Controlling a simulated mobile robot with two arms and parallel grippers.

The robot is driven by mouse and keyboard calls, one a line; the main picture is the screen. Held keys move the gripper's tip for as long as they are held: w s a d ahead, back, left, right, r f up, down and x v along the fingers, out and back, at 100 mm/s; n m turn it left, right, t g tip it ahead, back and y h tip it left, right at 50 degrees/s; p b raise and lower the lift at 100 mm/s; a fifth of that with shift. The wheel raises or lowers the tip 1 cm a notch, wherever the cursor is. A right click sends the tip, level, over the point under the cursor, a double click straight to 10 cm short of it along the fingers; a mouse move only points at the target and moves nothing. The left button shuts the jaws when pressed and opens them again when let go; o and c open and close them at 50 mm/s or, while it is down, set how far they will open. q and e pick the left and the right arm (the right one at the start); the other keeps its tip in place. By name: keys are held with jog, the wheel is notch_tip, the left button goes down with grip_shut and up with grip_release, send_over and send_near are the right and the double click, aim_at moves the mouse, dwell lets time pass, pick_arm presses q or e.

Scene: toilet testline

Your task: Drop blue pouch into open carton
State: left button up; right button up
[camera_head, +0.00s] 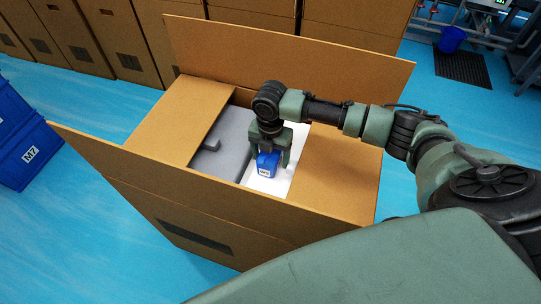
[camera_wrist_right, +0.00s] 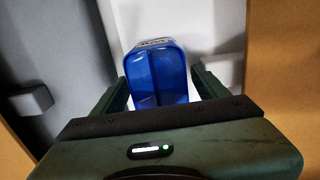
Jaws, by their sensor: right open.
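An open brown carton (camera_head: 185,213) stands on the blue floor with its flaps spread. Inside it are a grey moulded shape (camera_head: 225,140) and a white surface (camera_head: 298,150). The blue pouch (camera_head: 266,165) is inside the carton's opening, over the white surface; I cannot tell whether it touches it. My right gripper (camera_head: 270,160) reaches down into the carton around the pouch. In the right wrist view the pouch (camera_wrist_right: 156,72) lies between the two green fingers, which stand apart on either side of it. My left gripper is not in view.
More brown cartons (camera_head: 95,35) stand in a row behind. Blue crates (camera_head: 25,150) marked M7 are at the left. A blue bucket (camera_head: 452,38) and a dark floor mat (camera_head: 462,67) are at the far right. The carton's raised back flap (camera_head: 290,55) stands behind my arm.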

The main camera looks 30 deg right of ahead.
notch_tip(320, 180, up, 12)
jog(key=shift+r, duration=0.2)
dwell(0.7)
